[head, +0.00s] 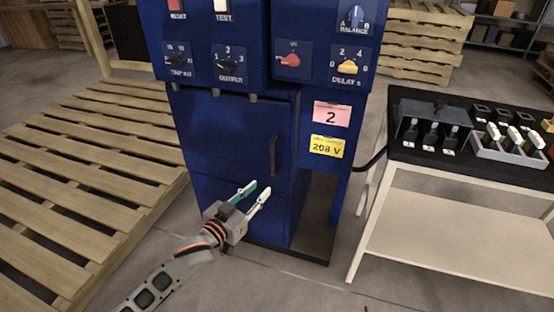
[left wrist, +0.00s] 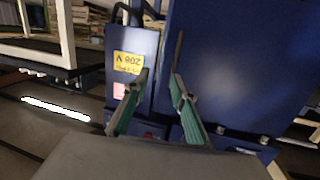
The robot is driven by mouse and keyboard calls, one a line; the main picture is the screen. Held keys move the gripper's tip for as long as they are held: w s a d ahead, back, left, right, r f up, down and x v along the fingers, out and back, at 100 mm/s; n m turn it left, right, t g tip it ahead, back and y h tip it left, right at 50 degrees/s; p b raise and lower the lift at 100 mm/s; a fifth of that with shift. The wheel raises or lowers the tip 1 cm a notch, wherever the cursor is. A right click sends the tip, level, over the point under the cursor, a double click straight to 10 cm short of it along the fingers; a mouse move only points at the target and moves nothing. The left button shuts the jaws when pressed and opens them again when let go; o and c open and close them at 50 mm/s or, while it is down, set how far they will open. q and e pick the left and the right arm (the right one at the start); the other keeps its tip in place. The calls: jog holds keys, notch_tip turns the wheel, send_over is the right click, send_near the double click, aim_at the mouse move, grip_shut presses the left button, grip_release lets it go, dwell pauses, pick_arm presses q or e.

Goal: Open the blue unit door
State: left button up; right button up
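The blue unit (head: 315,175) stands in the middle of the head view. Its blue door (head: 225,130) is on the front below the control panel and looks shut. A dark upright handle (head: 274,155) sits near the door's right edge. My left gripper (head: 257,194) is open and empty, below the handle and in front of the unit's lower part. In the left wrist view my left gripper (left wrist: 160,90) has its two green-padded fingers apart. A dark bar that looks like the handle (left wrist: 178,50) shows beyond the fingers, against the door (left wrist: 235,65). My right gripper is not in view.
Knobs and buttons line the control panel (head: 265,45) above the door. A wooden pallet (head: 85,160) lies at left. A table (head: 460,195) with a black top, holding trays of small parts, stands at right. A cable runs from the unit toward it.

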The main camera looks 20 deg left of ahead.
pick_arm(q)
jog(key=t+b, duration=0.1)
jog(key=b, duration=0.3)
send_near(272, 155)
jog(key=w+f, duration=0.1)
jog(key=w, duration=0.2)
jog(key=shift+n, duration=0.3)
jog(key=w, duration=0.2)
jog(key=w+d+b, duration=0.1)
jog(key=w, duration=0.4)
jog(key=shift+w+d+r+b, duration=0.15)
jog(key=shift+d+r+b, duration=0.15)
jog(key=shift+d+b, duration=0.1)
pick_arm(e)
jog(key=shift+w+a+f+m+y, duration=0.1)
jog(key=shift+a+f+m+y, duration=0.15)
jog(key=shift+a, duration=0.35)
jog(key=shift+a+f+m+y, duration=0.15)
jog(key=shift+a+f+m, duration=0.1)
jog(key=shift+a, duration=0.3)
pick_arm(q)
jog(key=shift+r, duration=0.1)
jog(key=shift+c, duration=0.3)
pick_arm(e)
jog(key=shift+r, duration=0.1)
pick_arm(q)
grip_shut()
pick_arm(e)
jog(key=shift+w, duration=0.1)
